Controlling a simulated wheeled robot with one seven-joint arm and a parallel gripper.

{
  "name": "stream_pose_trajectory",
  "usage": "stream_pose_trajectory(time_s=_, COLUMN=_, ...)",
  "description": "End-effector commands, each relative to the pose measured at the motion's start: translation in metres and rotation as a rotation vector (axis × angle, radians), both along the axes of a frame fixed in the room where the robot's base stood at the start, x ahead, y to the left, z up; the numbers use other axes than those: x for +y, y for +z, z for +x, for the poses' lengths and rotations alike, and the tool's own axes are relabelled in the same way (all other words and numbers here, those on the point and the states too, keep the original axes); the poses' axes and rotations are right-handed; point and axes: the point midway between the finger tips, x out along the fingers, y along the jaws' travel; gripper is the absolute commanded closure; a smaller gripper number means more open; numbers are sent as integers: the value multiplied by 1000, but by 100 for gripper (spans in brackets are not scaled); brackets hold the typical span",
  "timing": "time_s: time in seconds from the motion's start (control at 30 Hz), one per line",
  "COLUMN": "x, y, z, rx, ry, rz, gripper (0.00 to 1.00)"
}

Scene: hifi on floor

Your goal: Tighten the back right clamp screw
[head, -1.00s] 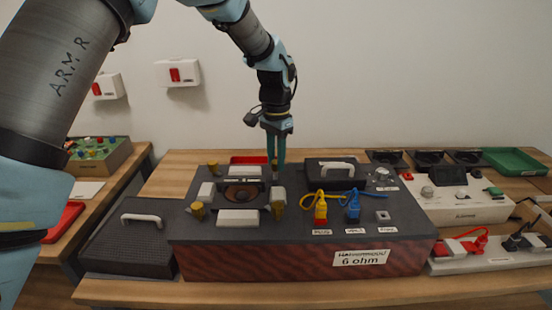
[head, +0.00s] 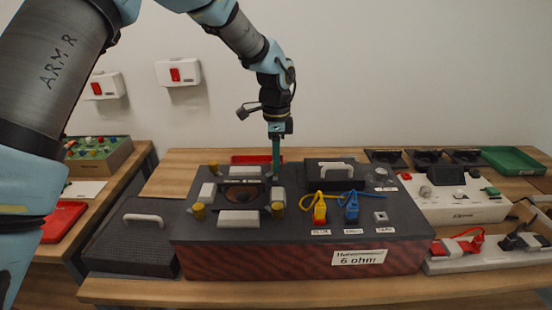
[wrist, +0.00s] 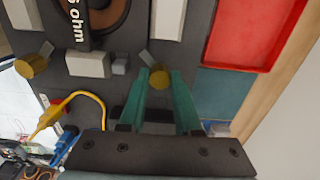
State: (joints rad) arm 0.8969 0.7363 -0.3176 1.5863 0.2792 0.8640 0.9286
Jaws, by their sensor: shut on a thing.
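The back right clamp screw is a brass knob (wrist: 160,77), shown in the wrist view with its head between my green fingertips. My gripper (head: 276,172) points straight down and is shut on it. In the head view the fingers hide most of this screw. The other brass screws are the front right (head: 277,208), front left (head: 198,211) and back left (head: 213,168). They surround a speaker (head: 241,194) held among white blocks on the dark top of a box (head: 330,222) labelled 6 ohm.
A black lid with a pale handle (head: 329,171) stands right of my gripper. Yellow (head: 320,208) and blue (head: 352,207) plugs with cables are in front of it. A red tray (head: 256,159) lies behind the box, also in the wrist view (wrist: 255,30). A white instrument (head: 459,203) stands right.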

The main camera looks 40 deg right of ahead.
Motion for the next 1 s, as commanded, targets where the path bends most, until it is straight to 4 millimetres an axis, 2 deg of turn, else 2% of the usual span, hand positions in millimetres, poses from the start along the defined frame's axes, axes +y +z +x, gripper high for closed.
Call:
stream_pose_trajectory(time_s=0.53, x=0, y=0, z=0, rx=-1, ry=-24, rz=-1, gripper=100)
stream_pose_trajectory(time_s=0.57, x=0, y=0, z=0, rx=-1, ry=-24, rz=-1, gripper=65)
stream_pose_trajectory(time_s=0.6, x=0, y=0, z=0, rx=-1, ry=-24, rz=-1, gripper=60)
stream_pose_trajectory(time_s=0.8, x=0, y=0, z=0, rx=-1, ry=-24, rz=-1, gripper=38)
stream_pose_trajectory(time_s=1.0, x=0, y=0, z=0, rx=0, ry=-23, rz=0, gripper=38)
